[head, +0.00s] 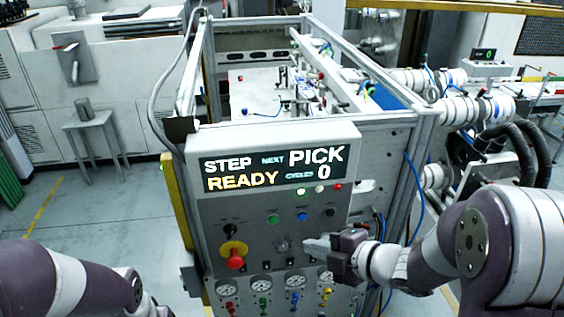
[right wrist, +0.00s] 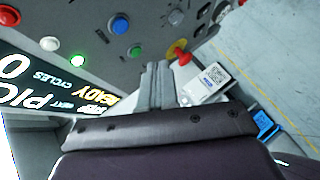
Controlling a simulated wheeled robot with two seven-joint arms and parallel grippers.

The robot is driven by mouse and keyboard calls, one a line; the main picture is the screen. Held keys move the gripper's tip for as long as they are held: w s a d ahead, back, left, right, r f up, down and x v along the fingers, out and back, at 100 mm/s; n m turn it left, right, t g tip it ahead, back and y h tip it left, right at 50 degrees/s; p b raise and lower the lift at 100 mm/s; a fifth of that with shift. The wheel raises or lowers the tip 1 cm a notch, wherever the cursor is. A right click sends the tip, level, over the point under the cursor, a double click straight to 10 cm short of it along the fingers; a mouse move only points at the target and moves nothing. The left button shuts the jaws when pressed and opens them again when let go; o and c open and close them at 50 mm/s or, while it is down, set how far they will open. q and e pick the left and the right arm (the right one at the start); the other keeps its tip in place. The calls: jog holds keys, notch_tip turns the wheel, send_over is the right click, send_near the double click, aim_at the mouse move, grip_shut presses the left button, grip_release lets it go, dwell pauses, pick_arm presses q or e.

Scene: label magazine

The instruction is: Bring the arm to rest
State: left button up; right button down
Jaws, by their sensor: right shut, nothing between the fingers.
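My right gripper (head: 310,242) is shut and empty in the head view. It is in front of the control panel (head: 215,215) of the machine, at the height of the knobs and below the row of buttons. In the right wrist view its fingers (right wrist: 157,82) lie together, with the panel behind them. I cannot tell whether the fingertips touch the panel. My left arm (head: 70,285) shows at the lower left; its gripper is not in view. The display (head: 272,168) reads STEP READY, NEXT PICK, CYCLES 0.
A red emergency knob (head: 235,259) on a yellow base sticks out left of the right gripper. Green (head: 273,219) and blue (head: 302,216) buttons sit above it. Coloured valve knobs and gauges line the panel below. Hoses hang at the right. The floor at the left is open.

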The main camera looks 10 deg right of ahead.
jog(key=s+d+f+m+g+h+b, duration=0.35)
jog(key=d+f+m+h, duration=0.7)
jog(key=m, duration=0.55)
jog(key=s+a+f+m+g+y+b, duration=0.2)
jog(key=s+a+f+m+g+b, duration=0.2)
jog(key=s, duration=0.4)
notch_tip(320, 180, down, 2)
jog(key=a+m+b, duration=0.1)
jog(key=m, duration=0.1)
jog(key=shift+s+a+f+m+g, duration=0.15)
jog(key=shift+a+f+m+g, duration=0.05)
jog(key=shift+a+m+g, duration=0.15)
jog(key=shift+d, duration=0.15)
